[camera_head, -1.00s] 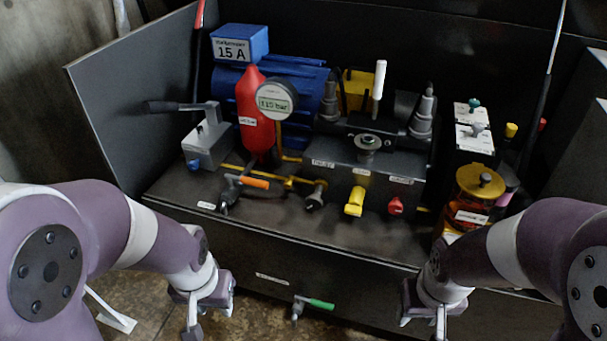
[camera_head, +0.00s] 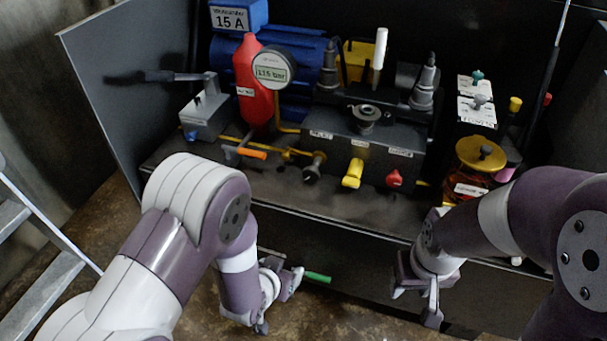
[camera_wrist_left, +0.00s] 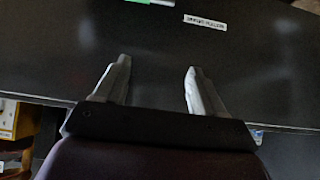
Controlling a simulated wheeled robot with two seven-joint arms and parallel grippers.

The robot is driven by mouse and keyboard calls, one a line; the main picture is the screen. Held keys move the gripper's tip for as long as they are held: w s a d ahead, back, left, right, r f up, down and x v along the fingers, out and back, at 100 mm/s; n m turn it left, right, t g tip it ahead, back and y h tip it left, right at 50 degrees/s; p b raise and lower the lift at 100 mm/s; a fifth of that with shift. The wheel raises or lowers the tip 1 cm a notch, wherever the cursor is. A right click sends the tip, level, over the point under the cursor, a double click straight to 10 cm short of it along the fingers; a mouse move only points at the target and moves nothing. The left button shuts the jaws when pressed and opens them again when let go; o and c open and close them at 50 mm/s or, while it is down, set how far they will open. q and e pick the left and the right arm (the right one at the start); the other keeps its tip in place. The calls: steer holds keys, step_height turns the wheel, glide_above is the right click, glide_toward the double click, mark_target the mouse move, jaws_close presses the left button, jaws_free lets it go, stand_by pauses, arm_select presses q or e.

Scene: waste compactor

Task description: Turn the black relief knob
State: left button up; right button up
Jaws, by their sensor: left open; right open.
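A black knob (camera_head: 312,170) with a round face sits at the front left of the dark valve block (camera_head: 342,146), left of a yellow knob (camera_head: 352,174) and a red knob (camera_head: 394,179). The label above it is too small to read surely. My left gripper (camera_head: 280,291) is low in front of the cabinet, well below the knobs. In the left wrist view its two fingers (camera_wrist_left: 156,84) are apart with nothing between them, facing the dark front panel. My right gripper (camera_head: 415,302) is open and empty, low in front of the cabinet at the right.
A green-handled lever (camera_head: 318,277) is on the front panel beside my left gripper. An orange-handled valve (camera_head: 251,153) and a pressure gauge (camera_head: 271,68) stand left of the block. An amber jar (camera_head: 477,180) stands right. A ladder (camera_head: 40,245) is at far left.

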arm_select(q)
step_height(320, 180, up, 3)
steer(key=w+d+t+h, duration=0.1)
steer(key=w+t, duration=0.1)
steer(key=t, duration=0.1)
steer(key=t+h, duration=0.1)
steer(key=t, duration=0.4)
glide_toward(311, 175)
steer(key=b+x, duration=0.1)
steer(key=x, duration=0.1)
steer(key=b+x, duration=0.2)
steer(key=x, duration=0.1)
steer(key=b+x, duration=0.2)
steer(key=shift+w+f, duration=0.25)
steer(key=shift+f, duration=0.05)
steer(key=shift+w+d+r, duration=0.1)
steer(key=shift+w+r, duration=0.05)
steer(key=shift+w, duration=0.25)
steer(key=c, duration=1)
